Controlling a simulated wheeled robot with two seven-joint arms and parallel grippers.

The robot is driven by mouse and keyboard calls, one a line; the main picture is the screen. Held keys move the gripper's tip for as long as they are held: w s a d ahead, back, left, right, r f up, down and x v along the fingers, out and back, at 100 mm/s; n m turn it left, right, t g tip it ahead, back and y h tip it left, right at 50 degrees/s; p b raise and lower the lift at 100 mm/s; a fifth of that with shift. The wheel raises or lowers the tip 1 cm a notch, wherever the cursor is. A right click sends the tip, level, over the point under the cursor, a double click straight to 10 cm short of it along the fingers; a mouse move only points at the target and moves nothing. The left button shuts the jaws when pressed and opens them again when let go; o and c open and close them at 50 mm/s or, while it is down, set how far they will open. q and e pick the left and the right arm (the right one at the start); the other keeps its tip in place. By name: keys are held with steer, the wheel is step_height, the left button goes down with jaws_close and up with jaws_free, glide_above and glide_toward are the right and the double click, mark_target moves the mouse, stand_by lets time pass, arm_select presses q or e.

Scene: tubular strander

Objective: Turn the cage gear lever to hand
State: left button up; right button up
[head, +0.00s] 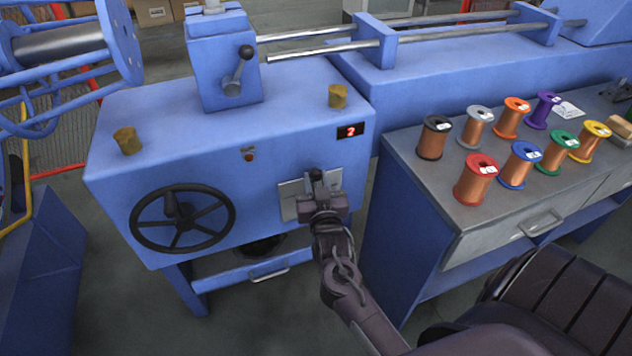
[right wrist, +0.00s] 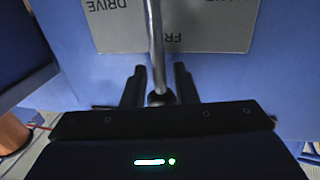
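The lever in front of me is a grey metal rod (right wrist: 155,40) with a dark round knob (right wrist: 158,98) at its near end. It stands before a grey plate (right wrist: 200,38) with lettering upside down in the right wrist view, where DRIVE can be read and other words are partly cut off. In the right wrist view my right gripper (right wrist: 160,85) is open, one finger on each side of the knob, with gaps visible. My left gripper is out of view.
A black handwheel (head: 183,218) is left of the plate. A red digit display (head: 350,131) is above it. A second lever (head: 240,65) is on the upper box. A grey-topped bench (head: 440,190) with several wire spools stands close on the right.

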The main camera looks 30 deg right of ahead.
jaws_close()
steer(key=shift+a+r, duration=0.1)
steer(key=shift+r, duration=0.05)
